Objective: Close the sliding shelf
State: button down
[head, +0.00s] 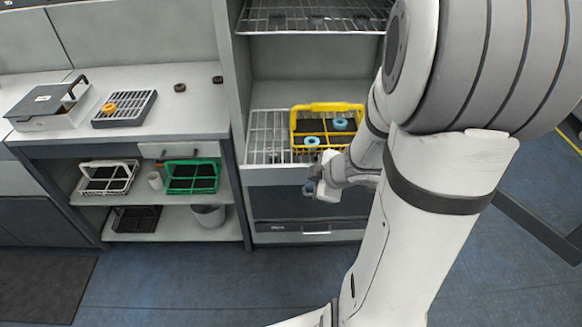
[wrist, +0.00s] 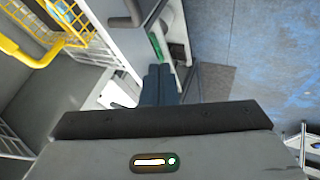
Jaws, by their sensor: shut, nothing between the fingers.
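The sliding shelf is a white wire rack (head: 266,137) with a pale front panel (head: 270,177), low in the tall grey cabinet. How far it stands out of the cabinet is hard to tell. A yellow basket (head: 329,107) holding two blue rings rests on it. My gripper (head: 313,187) is at the shelf's front, right of the panel's middle; whether it touches is unclear. My arm hides the shelf's right end. In the wrist view, my gripper's dark fingers (wrist: 158,83) are together and empty, with the yellow basket (wrist: 30,50) at upper left.
A fixed wire rack (head: 315,18) is above the shelf. A dark drawer front (head: 300,205) lies below it. The left counter (head: 165,112) carries a grey tray (head: 124,109) and a lidded box (head: 50,105). A green basket (head: 191,177) sits beneath. The blue floor in front is clear.

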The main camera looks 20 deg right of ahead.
jog(key=p, duration=0.1)
jog(key=b, duration=0.2)
send_near(296, 180)
jog(key=w+a+f, duration=0.1)
jog(key=a+f, duration=0.1)
jog(key=f, duration=0.1)
jog(key=w+a+f, duration=0.1)
jog(key=shift+w+a+f, duration=0.15)
jog(key=shift+w+f, duration=0.1)
jog(key=shift+w, duration=0.25)
